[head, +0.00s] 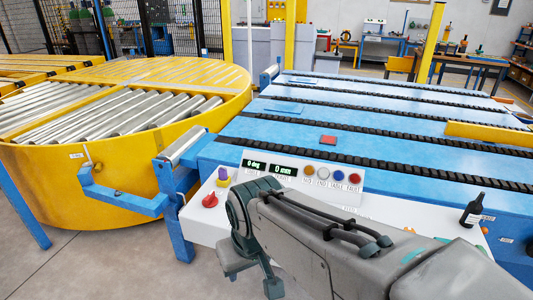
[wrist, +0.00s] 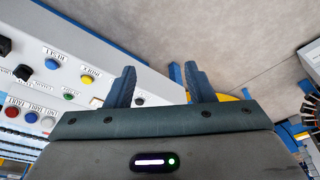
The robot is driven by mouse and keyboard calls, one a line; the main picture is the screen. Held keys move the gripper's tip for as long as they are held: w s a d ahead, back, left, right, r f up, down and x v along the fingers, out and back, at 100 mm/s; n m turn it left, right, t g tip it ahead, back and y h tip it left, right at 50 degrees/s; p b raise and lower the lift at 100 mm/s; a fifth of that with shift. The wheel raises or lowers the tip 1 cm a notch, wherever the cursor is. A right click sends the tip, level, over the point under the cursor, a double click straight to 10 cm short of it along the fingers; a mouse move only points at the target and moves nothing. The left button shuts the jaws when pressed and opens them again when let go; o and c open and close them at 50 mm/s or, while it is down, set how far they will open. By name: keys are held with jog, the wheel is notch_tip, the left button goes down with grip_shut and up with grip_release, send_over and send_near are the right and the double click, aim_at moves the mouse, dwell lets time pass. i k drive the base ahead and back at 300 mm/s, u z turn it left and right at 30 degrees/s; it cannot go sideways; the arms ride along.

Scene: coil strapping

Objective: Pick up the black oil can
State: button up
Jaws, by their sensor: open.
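The black oil can (head: 473,210) stands upright at the right end of the white control panel in the head view. It looks like a small dark bottle with a narrow neck and a pale label. My gripper (wrist: 160,72) shows in the wrist view with its two dark blue fingers apart and nothing between them. The can is not visible in the wrist view. In the head view my arm lies across the front of the panel, to the left of the can, and it hides part of the panel.
The control panel has displays and coloured buttons (head: 338,174), a red knob (head: 209,200) and a purple part (head: 223,176). Behind it is a blue conveyor bed (head: 350,143) with a small red block (head: 328,140). A yellow roller turntable (head: 120,185) stands left. Bare floor shows lower left.

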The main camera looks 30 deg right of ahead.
aim_at(471, 217)
jog(key=z, duration=2.5)
jog(key=k, duration=0.65)
jog(key=z, duration=0.45)
jog(key=i, duration=1.3)
jog(key=u, duration=0.85)
jog(key=i, duration=0.25)
jog(key=u, duration=0.25)
